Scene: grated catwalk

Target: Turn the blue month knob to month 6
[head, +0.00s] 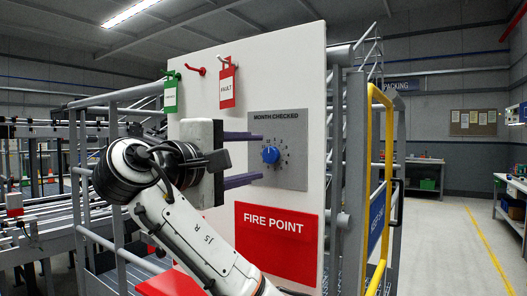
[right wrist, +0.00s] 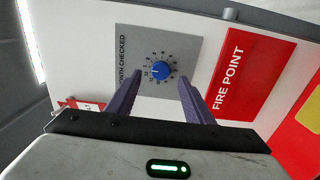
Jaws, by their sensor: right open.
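The blue month knob (head: 270,155) sits at the centre of a numbered dial on a grey plate (head: 292,178) headed MONTH CHECKED. The knob also shows in the right wrist view (right wrist: 160,70), where the plate appears turned on its side. The number at the knob's pointer is too small to read surely. My right gripper (head: 259,157) is open, its two purple fingers reaching toward the plate, one higher and one lower than the knob. In the right wrist view, the fingertips (right wrist: 160,80) lie on either side of the knob with clear gaps. My left gripper is not in view.
A red FIRE POINT sign (head: 277,230) is below the plate on the white board (head: 305,65). A red FAULT tag (head: 227,86) and a green tag (head: 171,95) hang from hooks on the board. A yellow rail (head: 389,130) stands right of it; floor farther right is clear.

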